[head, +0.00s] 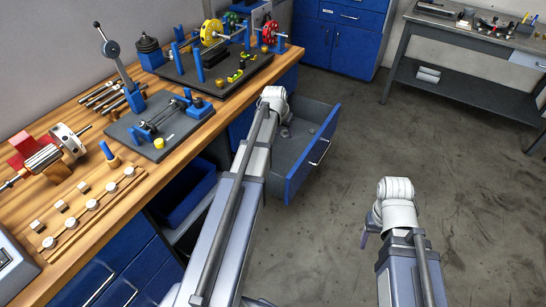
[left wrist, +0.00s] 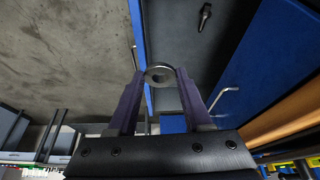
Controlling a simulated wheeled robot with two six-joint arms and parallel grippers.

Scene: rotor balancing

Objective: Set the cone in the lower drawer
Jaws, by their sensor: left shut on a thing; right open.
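The cone (left wrist: 160,66) shows in the left wrist view as a round grey metal piece with a hole, seen end-on. My left gripper (left wrist: 160,76) is shut on it, one purple finger on each side. In the head view my left wrist hides this gripper and the cone. An open drawer (head: 312,168) with a blue front and grey inside stands out from the bench, beside my left wrist. It also shows behind the cone in the left wrist view (left wrist: 180,55). My right gripper (head: 369,226) is open over the floor, partly hidden by its wrist.
Small metal parts lie in the drawer, among them a bolt-like piece (left wrist: 205,17). The wooden bench (head: 90,185) carries rotor stands and tools. A blue bin (head: 187,197) sits under it. A grey table (head: 470,85) stands at back right. The floor between is clear.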

